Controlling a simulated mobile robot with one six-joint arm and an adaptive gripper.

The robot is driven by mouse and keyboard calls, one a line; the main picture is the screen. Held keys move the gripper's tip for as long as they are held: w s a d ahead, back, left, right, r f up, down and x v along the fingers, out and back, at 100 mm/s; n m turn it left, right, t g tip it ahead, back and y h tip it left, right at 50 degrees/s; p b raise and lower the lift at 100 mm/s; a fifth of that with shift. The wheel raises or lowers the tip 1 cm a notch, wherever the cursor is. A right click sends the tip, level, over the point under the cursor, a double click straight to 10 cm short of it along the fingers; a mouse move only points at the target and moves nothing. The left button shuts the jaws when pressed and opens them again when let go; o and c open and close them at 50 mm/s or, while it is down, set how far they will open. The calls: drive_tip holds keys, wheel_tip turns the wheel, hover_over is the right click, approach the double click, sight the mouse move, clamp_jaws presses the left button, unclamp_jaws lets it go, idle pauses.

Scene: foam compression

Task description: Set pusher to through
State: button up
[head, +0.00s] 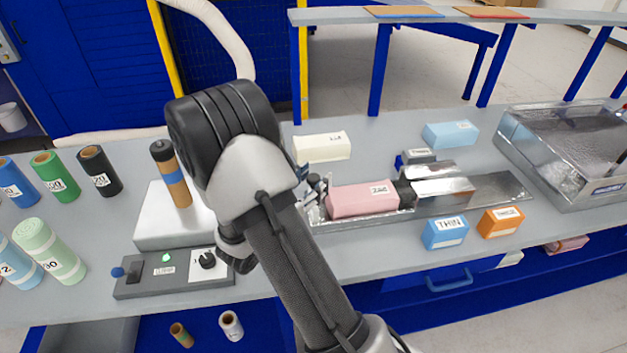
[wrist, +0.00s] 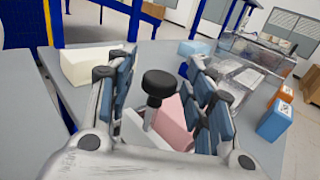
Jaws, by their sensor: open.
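A black round knob on a metal stem (wrist: 160,83), which looks like the pusher's handle, stands between my gripper's fingers in the wrist view. A pink foam block (head: 362,200) lies in a metal channel (head: 465,200), with a dark block (head: 404,193) at its right end. The pink block also shows beyond the knob in the wrist view (wrist: 172,122). My gripper (head: 309,182) is open at the channel's left end, its blue-padded fingers on either side of the knob. Whether they touch it I cannot tell. My arm hides much of the pusher in the head view.
Cream (head: 322,146) and light-blue (head: 450,134) blocks lie behind the channel. A blue THIN block (head: 445,232) and an orange block (head: 501,222) sit in front. A control box (head: 175,280) with a green light and several rolls are at left. A foil-covered box (head: 565,140) is at right.

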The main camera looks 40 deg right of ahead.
drive_tip(key=shift+d, duration=0.3)
drive_tip(key=shift+c, duration=0.4)
clamp_jaws()
